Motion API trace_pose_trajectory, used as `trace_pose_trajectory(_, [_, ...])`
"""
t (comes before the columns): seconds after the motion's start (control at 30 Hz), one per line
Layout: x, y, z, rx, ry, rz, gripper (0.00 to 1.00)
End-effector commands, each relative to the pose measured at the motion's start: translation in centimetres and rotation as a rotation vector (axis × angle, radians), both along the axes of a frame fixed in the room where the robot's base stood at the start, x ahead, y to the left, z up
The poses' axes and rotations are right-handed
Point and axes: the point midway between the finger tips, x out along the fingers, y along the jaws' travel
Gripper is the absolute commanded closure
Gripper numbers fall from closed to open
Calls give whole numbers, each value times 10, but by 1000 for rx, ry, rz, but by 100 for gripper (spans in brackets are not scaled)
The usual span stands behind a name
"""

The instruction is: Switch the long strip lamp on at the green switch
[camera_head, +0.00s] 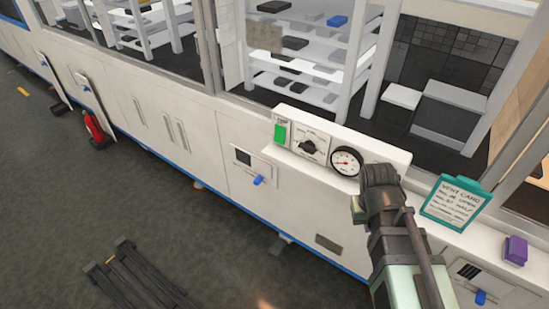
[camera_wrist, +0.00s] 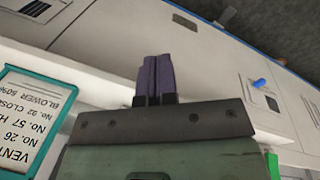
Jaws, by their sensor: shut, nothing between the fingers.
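The green switch (camera_head: 281,133) is a bright green plate at the left end of a white raised panel (camera_head: 392,155) on the cabinet. A green edge (camera_wrist: 272,166) shows at the lower right in the wrist view. My gripper (camera_wrist: 154,60) shows two dark fingers pressed together, with nothing between them. In the head view my wrist stands right of the round gauge, apart from the green switch, and hides the fingertips. I cannot make out the long strip lamp in either view.
A black rotary knob (camera_head: 308,147) and a round gauge (camera_head: 346,162) sit between the green switch and my arm. A teal-framed vent card (camera_head: 457,202) and a purple block (camera_head: 515,251) are to the right. A blue lever (camera_head: 259,180) juts out below the panel.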

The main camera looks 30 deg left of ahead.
Motion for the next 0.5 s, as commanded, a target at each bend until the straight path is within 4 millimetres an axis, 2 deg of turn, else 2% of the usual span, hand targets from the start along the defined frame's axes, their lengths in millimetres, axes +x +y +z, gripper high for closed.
trace_pose_trajectory(0.03, [6,36,-31,-50,-39,89,100])
trace_pose_trajectory(0.17, [9,128,-58,-212,-210,321,100])
trace_pose_trajectory(0.2, [8,159,-63,-263,-279,394,100])
trace_pose_trajectory(0.27, [3,209,-68,-341,-403,507,100])
trace_pose_trajectory(0.3, [-2,244,-67,-397,-496,581,100])
trace_pose_trajectory(0.4, [-16,321,-50,-527,-741,733,100])
trace_pose_trajectory(0.43, [-18,339,-41,-566,-812,766,100])
trace_pose_trajectory(0.5, [-12,360,-13,-653,-942,803,100])
